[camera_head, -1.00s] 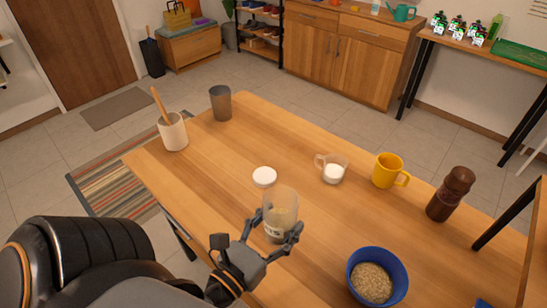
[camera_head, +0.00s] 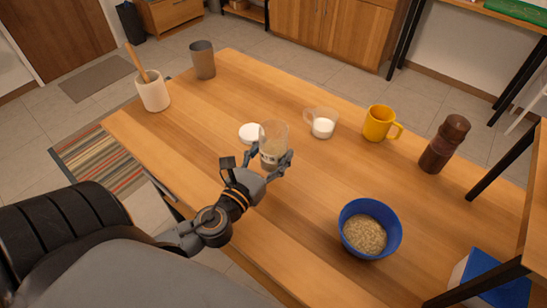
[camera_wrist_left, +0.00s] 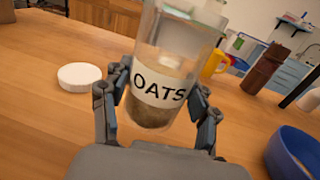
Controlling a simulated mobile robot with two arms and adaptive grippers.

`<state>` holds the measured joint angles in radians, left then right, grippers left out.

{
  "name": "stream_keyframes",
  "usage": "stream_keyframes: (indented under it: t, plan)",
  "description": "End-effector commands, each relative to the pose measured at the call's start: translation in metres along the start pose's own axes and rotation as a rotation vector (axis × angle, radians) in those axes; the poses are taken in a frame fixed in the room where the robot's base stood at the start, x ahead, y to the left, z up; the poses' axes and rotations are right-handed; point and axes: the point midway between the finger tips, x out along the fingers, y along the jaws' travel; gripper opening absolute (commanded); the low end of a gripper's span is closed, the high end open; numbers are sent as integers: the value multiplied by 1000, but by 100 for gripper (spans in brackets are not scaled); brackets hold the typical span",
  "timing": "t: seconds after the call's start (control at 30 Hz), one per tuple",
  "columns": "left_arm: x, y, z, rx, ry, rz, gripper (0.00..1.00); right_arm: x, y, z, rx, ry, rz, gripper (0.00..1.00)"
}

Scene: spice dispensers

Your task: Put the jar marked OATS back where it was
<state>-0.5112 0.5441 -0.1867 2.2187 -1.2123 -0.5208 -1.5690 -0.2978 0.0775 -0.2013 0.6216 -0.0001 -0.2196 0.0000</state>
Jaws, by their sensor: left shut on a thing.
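The clear jar marked OATS (camera_head: 274,138) is upright or nearly so, with some oats in its lower part. It has no lid on. Its label (camera_wrist_left: 158,88) faces my left wrist camera. My left gripper (camera_head: 269,160) is shut on the jar's sides, with one finger on each side. The jar is over the wooden table; I cannot tell whether its base touches the top. A round white lid (camera_head: 250,133) lies on the table just left of the jar, and also shows in the left wrist view (camera_wrist_left: 79,76). My right gripper is not in view.
A blue bowl of oats (camera_head: 369,228) stands at the front right. A glass cup with white contents (camera_head: 322,125), a yellow mug (camera_head: 380,123) and a brown mill (camera_head: 444,144) stand right of the jar. A utensil crock (camera_head: 154,91) and dark cup (camera_head: 203,60) stand far left.

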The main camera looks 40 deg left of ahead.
Motion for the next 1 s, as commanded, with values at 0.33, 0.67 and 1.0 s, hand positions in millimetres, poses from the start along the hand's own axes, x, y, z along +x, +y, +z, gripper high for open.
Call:
stream_keyframes:
  t: [0.33,0.67,1.0]
  plan:
    - [12,3,-40,0,1,0,19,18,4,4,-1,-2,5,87]
    - [11,3,-44,0,0,0,19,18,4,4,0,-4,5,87]
    - [11,3,-48,0,2,0,83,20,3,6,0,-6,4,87]
